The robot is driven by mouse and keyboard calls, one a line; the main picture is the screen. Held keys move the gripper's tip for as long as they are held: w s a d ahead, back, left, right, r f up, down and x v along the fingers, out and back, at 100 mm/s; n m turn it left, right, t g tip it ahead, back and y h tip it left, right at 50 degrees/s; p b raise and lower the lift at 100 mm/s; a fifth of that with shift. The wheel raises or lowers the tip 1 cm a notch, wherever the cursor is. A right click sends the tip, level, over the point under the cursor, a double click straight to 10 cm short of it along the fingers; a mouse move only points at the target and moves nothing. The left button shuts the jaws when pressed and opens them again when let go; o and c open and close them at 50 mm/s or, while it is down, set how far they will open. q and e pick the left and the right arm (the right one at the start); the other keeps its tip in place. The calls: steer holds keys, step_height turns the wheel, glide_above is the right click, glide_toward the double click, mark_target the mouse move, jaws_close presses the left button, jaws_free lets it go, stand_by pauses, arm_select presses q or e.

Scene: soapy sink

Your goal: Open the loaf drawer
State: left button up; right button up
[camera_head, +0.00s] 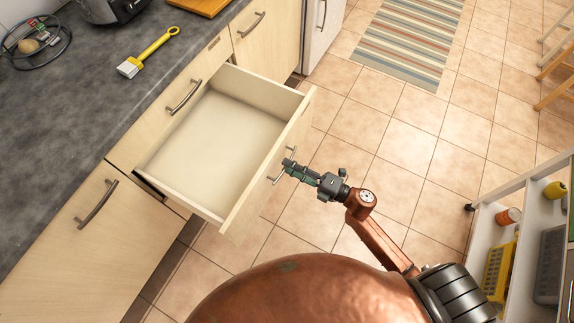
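The drawer (262,182) is pulled far out from the cabinet below the grey counter. Its inside is pale and empty. A curved metal handle (292,152) is on its front panel. My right gripper (288,166) reaches in from the right and is at the middle of this handle. Its fingers look closed around the bar and hide part of it. My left gripper is not in view.
The grey counter (60,130) carries a yellow brush (148,52), a wooden board (199,5) and a dark appliance (110,8). A white shelf cart (487,226) stands at the right. The tiled floor between is clear, with a striped rug (412,38) farther back.

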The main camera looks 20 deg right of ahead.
steer(key=v, duration=1)
steer(key=shift+s, duration=0.15)
steer(key=shift+d+f, duration=0.1)
steer(key=shift+d, duration=0.05)
